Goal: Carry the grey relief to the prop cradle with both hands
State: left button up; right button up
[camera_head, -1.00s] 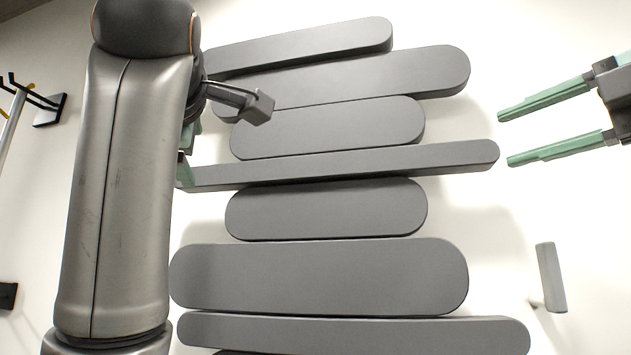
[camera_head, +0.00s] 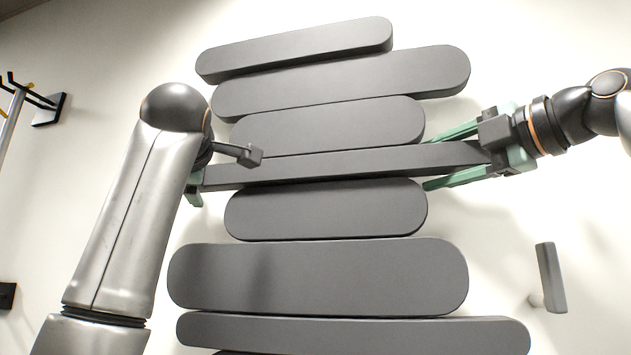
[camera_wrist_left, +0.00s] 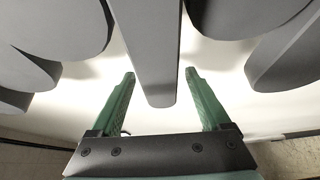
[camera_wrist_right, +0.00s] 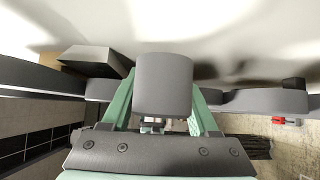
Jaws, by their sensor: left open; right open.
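The grey relief (camera_head: 345,165) is a stack of several long, round-ended grey slabs on a white wall. Its long thin middle slab sticks out at both sides. My right gripper (camera_head: 429,163) is open, with one green finger above and one below this slab's right end. The right wrist view shows the slab end (camera_wrist_right: 163,85) between the fingers. My left gripper (camera_wrist_left: 160,73) is open around the slab's left end (camera_wrist_left: 158,88), with gaps on both sides in the left wrist view. In the head view my left forearm and wrist hide most of it. I cannot identify the prop cradle.
A grey block on a short peg (camera_head: 552,278) sticks out of the wall at lower right. A dark bracket with hooks (camera_head: 48,108) is on the wall at far left.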

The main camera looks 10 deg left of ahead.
pick_arm(q)
jog(key=shift+c, duration=0.2)
pick_arm(e)
jog(key=shift+c, duration=0.2)
pick_arm(q)
jog(key=c, duration=0.9)
pick_arm(e)
jog(key=c, duration=0.9)
pick_arm(q)
grip_shut()
pick_arm(e)
grip_shut()
pick_arm(q)
jog(key=shift+s+r, duration=0.1)
jog(key=shift+r, duration=0.15)
pick_arm(e)
jog(key=shift+r, duration=0.25)
